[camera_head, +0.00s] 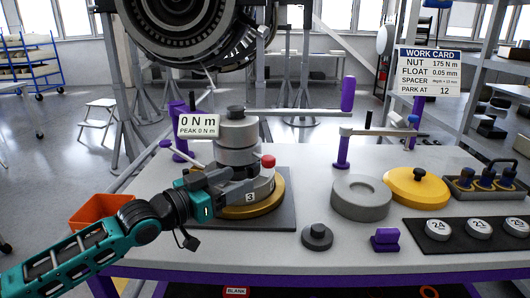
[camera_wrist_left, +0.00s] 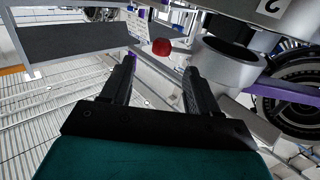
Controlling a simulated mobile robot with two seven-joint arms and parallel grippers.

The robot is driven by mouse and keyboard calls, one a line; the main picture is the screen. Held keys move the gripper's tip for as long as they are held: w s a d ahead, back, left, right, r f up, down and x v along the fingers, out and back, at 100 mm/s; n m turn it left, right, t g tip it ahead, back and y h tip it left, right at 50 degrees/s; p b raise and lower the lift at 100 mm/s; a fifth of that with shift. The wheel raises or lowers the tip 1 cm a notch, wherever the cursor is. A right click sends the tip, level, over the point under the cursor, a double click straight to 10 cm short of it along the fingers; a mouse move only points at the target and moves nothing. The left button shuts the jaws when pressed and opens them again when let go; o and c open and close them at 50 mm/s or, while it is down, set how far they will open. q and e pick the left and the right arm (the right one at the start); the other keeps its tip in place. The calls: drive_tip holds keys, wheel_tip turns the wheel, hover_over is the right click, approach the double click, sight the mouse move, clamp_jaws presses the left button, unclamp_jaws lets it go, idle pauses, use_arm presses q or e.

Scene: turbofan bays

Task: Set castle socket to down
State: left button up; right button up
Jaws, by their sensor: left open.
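A stack of grey cylinders (camera_head: 238,135) with a dark knob on top stands on a gold round base (camera_head: 262,207). I cannot tell which part is the castle socket. A red ball (camera_head: 268,161) sticks out at the stack's right side; it also shows in the left wrist view (camera_wrist_left: 161,46), beyond the fingertips and between them. My left gripper (camera_head: 243,177) is at the front left of the stack and hides part of it. In the left wrist view my left gripper (camera_wrist_left: 160,70) has its fingers apart with nothing between them. A grey ring (camera_wrist_left: 230,62) is right of the fingers.
A readout (camera_head: 198,126) says 0 N m. A bar with a purple handle (camera_head: 348,93) extends right from the stack. A grey disc (camera_head: 361,197), yellow lid (camera_head: 417,187) and dark-knobbed piece (camera_head: 317,236) stand right. An orange bin (camera_head: 100,209) is left.

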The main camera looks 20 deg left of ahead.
sight(244, 152)
use_arm(q)
drive_tip(key=x, duration=1.3)
drive_tip(key=shift+w+a+r, duration=0.15)
drive_tip(key=shift+a+r, duration=0.05)
drive_tip(key=shift+r, duration=0.1)
clamp_jaws()
